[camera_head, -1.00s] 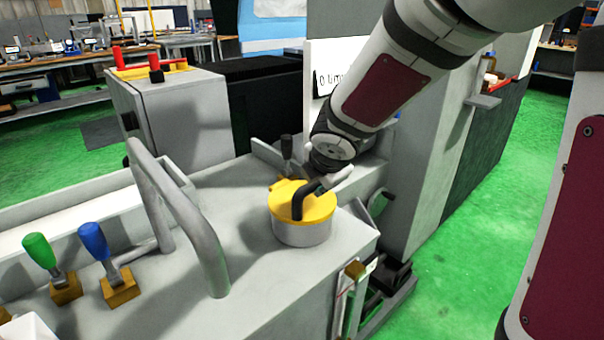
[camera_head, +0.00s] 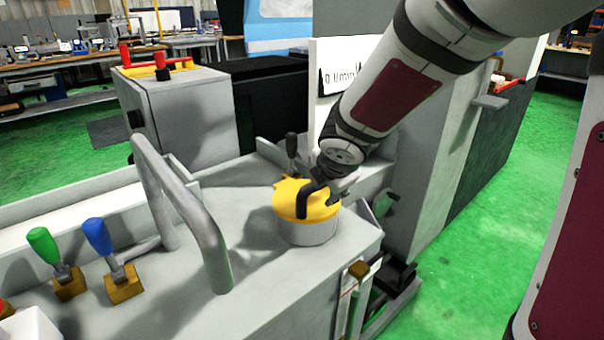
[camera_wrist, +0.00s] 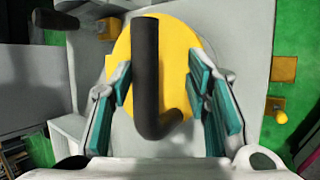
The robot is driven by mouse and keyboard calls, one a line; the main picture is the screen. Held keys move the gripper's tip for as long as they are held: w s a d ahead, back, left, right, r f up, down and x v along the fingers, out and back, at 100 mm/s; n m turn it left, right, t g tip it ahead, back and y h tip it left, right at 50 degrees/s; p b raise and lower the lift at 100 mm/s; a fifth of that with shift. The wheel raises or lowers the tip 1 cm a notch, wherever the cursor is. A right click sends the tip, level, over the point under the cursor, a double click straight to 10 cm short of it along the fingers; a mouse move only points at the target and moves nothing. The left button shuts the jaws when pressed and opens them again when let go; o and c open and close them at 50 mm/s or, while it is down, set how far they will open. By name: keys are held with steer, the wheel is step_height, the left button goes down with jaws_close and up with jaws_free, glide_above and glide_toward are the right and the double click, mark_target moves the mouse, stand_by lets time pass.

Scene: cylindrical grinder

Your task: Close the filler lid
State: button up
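The yellow filler lid (camera_head: 290,197) lies on top of a short grey cylindrical filler neck (camera_head: 306,233) on the machine top. A black bent handle (camera_head: 308,196) stands on the lid. In the wrist view the lid (camera_wrist: 178,60) is a yellow disc with the black handle (camera_wrist: 146,75) across it. My gripper (camera_wrist: 160,82) is open, with one teal-padded finger on each side of the handle and gaps between pads and handle. In the head view my gripper (camera_head: 335,185) is at the lid's right side, its fingers partly hidden. I cannot tell whether the lid sits fully flat.
A grey bent tube rail (camera_head: 190,215) stands left of the filler. Green (camera_head: 45,245) and blue (camera_head: 98,237) levers stand further left. A black-knobbed lever (camera_head: 291,147) rises just behind the lid. A tall grey machine panel (camera_head: 440,170) stands to the right.

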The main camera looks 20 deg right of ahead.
steer(key=shift+r, duration=0.2)
stand_by(0.3)
steer(key=shift+s+r, duration=0.15)
steer(key=shift+r, duration=0.15)
steer(key=v, duration=1.1)
steer(key=shift+s, duration=0.25)
steer(key=s+a+f+m+g+y, duration=0.15)
steer(key=s+m+g, duration=0.25)
steer(key=s+m, duration=0.9)
steer(key=s+a+f+m+g+y, duration=0.1)
steer(key=s+f+m+g, duration=0.2)
steer(key=s+m, duration=0.9)
steer(key=s+r+n+t+p, duration=0.1)
steer(key=s+r+n+p, duration=0.1)
steer(key=r+p, duration=0.9)
steer(key=s+r+n+t+p, duration=0.1)
steer(key=s+r+t+p, duration=0.1)
steer(key=r+p, duration=0.9)
step_height(320, 180, up, 2)
steer(key=shift+r+n+t+p, duration=0.2)
steer(key=shift+n+t+p, duration=0.1)
steer(key=shift+n, duration=0.1)
steer(key=shift+d+h, duration=0.1)
steer(key=shift+h, duration=0.15)
